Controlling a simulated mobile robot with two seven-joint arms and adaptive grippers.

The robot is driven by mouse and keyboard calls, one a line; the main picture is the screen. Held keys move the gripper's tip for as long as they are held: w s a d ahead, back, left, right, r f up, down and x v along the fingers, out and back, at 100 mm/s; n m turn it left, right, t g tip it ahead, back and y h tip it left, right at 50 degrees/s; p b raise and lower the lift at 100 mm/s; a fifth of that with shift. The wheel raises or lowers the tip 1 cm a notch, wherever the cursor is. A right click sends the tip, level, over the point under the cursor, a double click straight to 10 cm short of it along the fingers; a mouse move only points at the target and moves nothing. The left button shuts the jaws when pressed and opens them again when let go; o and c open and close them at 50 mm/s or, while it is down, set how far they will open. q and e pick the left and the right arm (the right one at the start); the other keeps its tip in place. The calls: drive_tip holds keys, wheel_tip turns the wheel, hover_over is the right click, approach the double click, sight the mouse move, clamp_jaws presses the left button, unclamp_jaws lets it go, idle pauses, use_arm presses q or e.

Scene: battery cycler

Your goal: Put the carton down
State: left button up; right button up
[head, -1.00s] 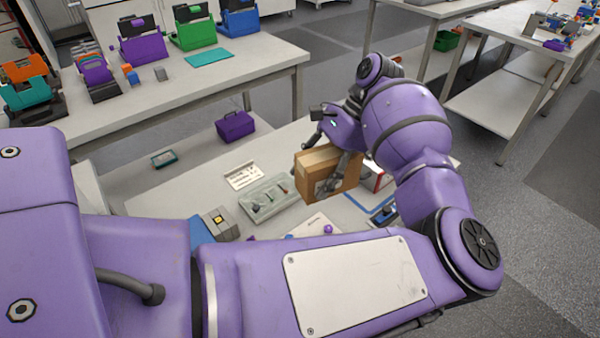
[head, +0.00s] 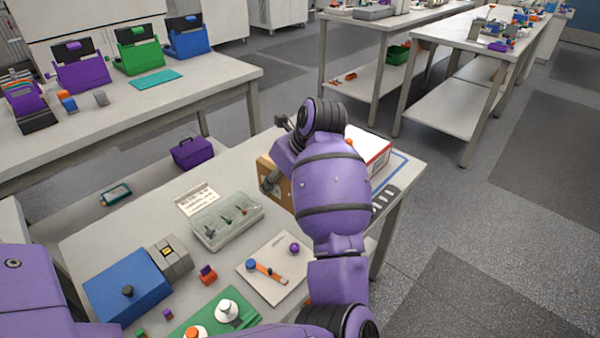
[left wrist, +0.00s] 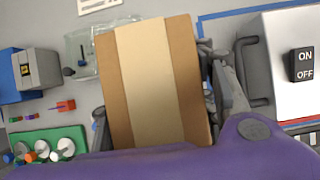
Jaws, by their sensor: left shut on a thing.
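The brown carton (head: 284,192) with a pale tape strip is partly hidden behind my left arm in the head view. In the left wrist view the carton (left wrist: 152,80) fills the middle, tape side facing the camera. My left gripper (head: 271,181) is shut on it, with fingers along its two sides. The carton is over or on the near table (head: 150,225), between the clear tray and the white box; I cannot tell whether its base touches the table. My right gripper is not in view.
A white box (head: 365,150) with an ON/OFF switch (left wrist: 303,64) stands right of the carton, inside a blue outline. A clear tray (head: 227,222) with small parts is to the left. A white sheet (head: 285,278), blue box (head: 127,288) and green board (head: 215,312) lie nearer.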

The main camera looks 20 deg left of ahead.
use_arm(q)
drive_tip(key=w+a+f, duration=0.1)
drive_tip(key=w+f, duration=0.1)
drive_tip(key=w+a+f, duration=0.1)
drive_tip(key=w+f, duration=0.1)
drive_tip(key=w+a+f, duration=0.1)
drive_tip(key=w+f, duration=0.1)
drive_tip(key=shift+a+f, duration=0.3)
drive_tip(key=shift+f, duration=1.85)
drive_tip(key=o, duration=1.4)
drive_tip(key=shift+r, duration=0.15)
